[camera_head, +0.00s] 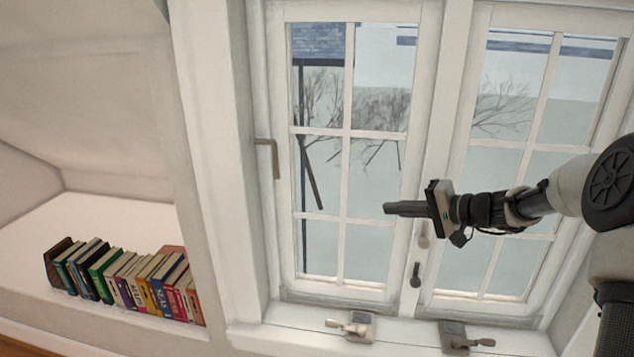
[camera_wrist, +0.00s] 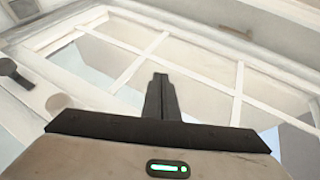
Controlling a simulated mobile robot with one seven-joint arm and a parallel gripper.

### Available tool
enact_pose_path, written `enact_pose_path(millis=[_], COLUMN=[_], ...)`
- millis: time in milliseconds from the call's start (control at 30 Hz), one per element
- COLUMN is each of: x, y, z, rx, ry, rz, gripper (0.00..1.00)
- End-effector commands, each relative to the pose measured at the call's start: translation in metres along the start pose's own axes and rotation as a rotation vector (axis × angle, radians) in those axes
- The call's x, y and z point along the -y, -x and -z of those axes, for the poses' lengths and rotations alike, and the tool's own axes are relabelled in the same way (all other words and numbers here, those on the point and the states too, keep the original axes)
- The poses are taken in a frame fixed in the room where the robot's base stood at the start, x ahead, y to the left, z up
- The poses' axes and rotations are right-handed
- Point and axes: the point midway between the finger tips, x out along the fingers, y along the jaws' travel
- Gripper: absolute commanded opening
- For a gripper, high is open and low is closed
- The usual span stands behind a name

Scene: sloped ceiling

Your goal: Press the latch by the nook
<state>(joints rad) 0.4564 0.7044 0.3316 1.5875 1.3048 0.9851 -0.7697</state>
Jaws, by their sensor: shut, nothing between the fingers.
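The latch by the nook is a beige, bent lever (camera_head: 268,157) on the left side of the left window's frame, beside the book nook. In the wrist view a small handle-like shape (camera_wrist: 235,32) at the upper right may be the same latch. My gripper (camera_head: 388,208) is shut and empty, its fingers pointing left in front of the left window. It is to the right of the latch and a little lower in the picture, clearly apart from it. The shut fingers also show in the wrist view (camera_wrist: 160,82).
The nook (camera_head: 100,220) at the left holds a row of books (camera_head: 125,280). A dark handle (camera_head: 415,273) and a pale knob (camera_head: 423,241) sit on the middle post. Two fittings, one light (camera_head: 352,325) and one darker (camera_head: 462,337), lie along the sill.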

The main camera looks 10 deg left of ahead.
Motion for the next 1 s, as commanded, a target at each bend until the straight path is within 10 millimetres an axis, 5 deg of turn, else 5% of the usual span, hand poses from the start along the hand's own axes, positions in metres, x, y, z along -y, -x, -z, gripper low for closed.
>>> enact_pose_path(millis=[33,100,300,500,1000], x=[0.02,0.049,0.101,0.12,0.126], y=[-0.031,-0.06,-0.108,-0.123,-0.133], z=[-0.021,-0.041,-0.08,-0.092,-0.092], rx=[0.012,0.006,-0.035,-0.067,-0.069], ry=[-0.009,-0.028,-0.082,-0.108,-0.112], rz=[0.068,0.156,0.32,0.378,0.384], gripper=[0.0,0.0,0.0,0.0,0.0])
